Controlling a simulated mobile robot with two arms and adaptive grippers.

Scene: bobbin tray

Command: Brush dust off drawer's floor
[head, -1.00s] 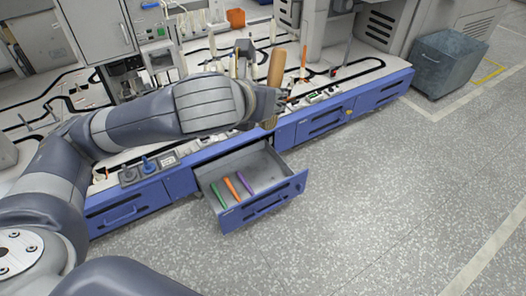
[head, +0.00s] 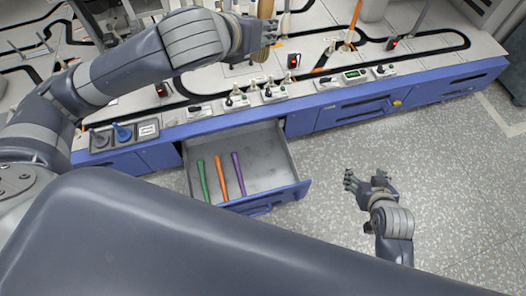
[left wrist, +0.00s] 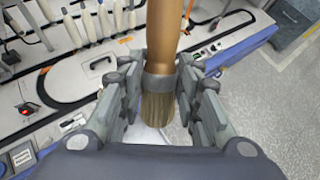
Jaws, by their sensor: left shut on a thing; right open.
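A blue-fronted drawer (head: 298,188) stands open below the bench in the head view. Green, orange and purple sticks lie on the left part of its grey floor; the right part is bare, and dust is too fine to make out. My left gripper (head: 266,36) is shut on a brush with a wooden handle (head: 266,8), above the bench behind the drawer. In the left wrist view the brush (left wrist: 164,58) sits between the fingers, bristles (left wrist: 163,116) toward the palm side. My right gripper (head: 366,182) is open and empty, right of the drawer over the floor.
A blue and a grey knob (head: 122,132) stand at the bench's left. Speckled floor (head: 330,230) is clear in front and right of the drawer.

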